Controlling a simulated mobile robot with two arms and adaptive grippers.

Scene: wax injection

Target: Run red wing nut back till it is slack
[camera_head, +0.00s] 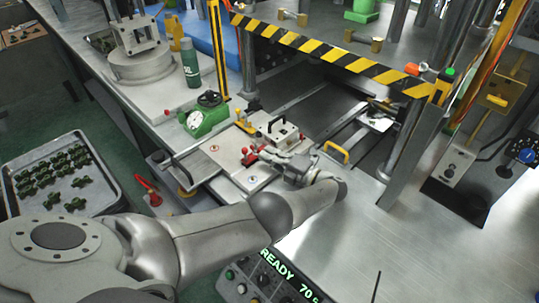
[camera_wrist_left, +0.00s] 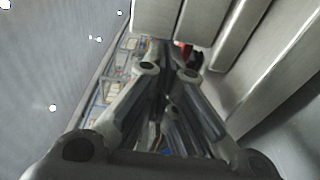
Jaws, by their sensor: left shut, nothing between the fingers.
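The red wing nut (camera_head: 248,158) sits on the metal mold plate (camera_head: 210,171) in the head view, beside the tips of my left gripper (camera_head: 262,153). In the left wrist view the two fingers of my left gripper (camera_wrist_left: 166,56) come together at the tips with nothing held. A small patch of red shows just beyond them, mostly hidden behind the fingers and a metal block; I cannot tell whether the tips touch the nut. My right gripper is in neither view.
A yellow handle (camera_head: 336,152) stands right of my gripper. A black-and-yellow striped bar (camera_head: 330,56) crosses the press opening. A tray (camera_head: 107,202) of green parts lies left.

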